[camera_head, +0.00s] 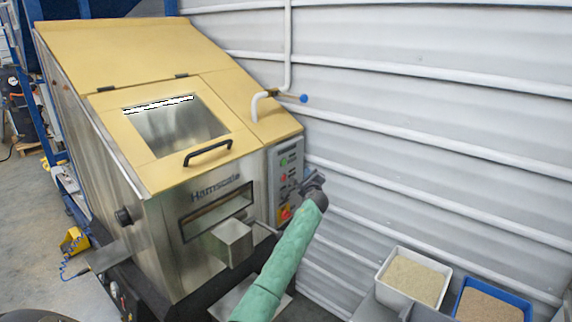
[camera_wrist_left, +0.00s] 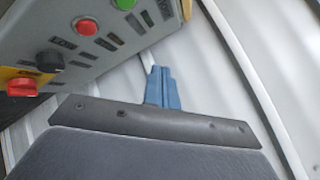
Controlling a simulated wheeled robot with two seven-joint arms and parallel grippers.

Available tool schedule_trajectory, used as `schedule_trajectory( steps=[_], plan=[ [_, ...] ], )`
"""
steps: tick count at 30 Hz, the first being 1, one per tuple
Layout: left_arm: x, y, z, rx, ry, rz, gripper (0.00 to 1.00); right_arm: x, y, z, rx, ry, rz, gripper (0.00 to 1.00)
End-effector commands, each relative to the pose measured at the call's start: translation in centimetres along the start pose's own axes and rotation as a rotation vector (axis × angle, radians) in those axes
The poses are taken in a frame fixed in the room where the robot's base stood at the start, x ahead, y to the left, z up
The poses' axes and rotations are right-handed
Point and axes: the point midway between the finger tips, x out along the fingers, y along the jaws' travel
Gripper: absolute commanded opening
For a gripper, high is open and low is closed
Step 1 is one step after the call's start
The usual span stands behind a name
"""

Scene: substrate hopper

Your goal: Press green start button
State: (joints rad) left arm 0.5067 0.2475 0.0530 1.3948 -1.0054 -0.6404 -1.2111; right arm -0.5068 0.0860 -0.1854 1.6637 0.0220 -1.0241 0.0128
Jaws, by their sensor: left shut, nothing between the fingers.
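The green button (camera_wrist_left: 124,4) is cut by the top edge of the left wrist view, on the grey control panel (camera_wrist_left: 120,50). The panel also shows in the head view (camera_head: 290,155), on the front right of the hopper machine (camera_head: 150,215). A red button (camera_wrist_left: 87,27) sits beside the green one. My left gripper (camera_head: 302,186) is in front of the panel's right edge, at the end of a green-sleeved arm. In the left wrist view its blue fingertips (camera_wrist_left: 162,88) are together and empty, below and right of the green button, apart from it. My right gripper is out of view.
A black knob (camera_wrist_left: 50,60) and a red rotary switch (camera_wrist_left: 22,87) are lower on the panel. A ribbed white wall (camera_head: 430,110) stands close on the right. A white bin (camera_head: 387,285) and a blue bin (camera_head: 525,303) are at the lower right.

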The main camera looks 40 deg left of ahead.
Motion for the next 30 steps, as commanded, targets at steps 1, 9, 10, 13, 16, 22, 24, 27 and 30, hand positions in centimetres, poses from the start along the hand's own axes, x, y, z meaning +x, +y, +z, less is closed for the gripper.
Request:
schedule_trajectory(
  steps=[1,9,10,13,16,22,24,27,30],
  plan=[
    [0.0,0.0,0.0,0.001,0.000,0.000,0.00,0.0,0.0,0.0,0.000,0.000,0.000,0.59],
    [0.0,0.0,0.0,-0.001,0.000,0.001,0.00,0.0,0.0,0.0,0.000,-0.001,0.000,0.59],
    [0.0,0.1,0.0,-0.001,0.000,0.001,0.00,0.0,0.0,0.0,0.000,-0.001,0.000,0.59],
    [0.2,0.2,0.2,-0.001,0.000,0.002,0.00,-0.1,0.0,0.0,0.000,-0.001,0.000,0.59],
    [0.6,0.5,0.4,-0.001,-0.001,0.002,0.00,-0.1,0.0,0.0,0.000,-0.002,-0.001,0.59],
    [1.7,1.3,1.2,-0.002,0.000,0.002,0.00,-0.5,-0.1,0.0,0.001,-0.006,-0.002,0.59],
    [2.3,1.8,1.6,-0.002,0.000,0.002,0.00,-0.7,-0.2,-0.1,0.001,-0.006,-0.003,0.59],
    [3.1,2.5,2.3,-0.001,-0.001,0.003,0.00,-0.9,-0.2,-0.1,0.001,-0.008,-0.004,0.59],
    [4.0,3.0,2.9,-0.001,-0.001,0.002,0.00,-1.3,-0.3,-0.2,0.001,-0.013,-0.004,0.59]
  ],
)
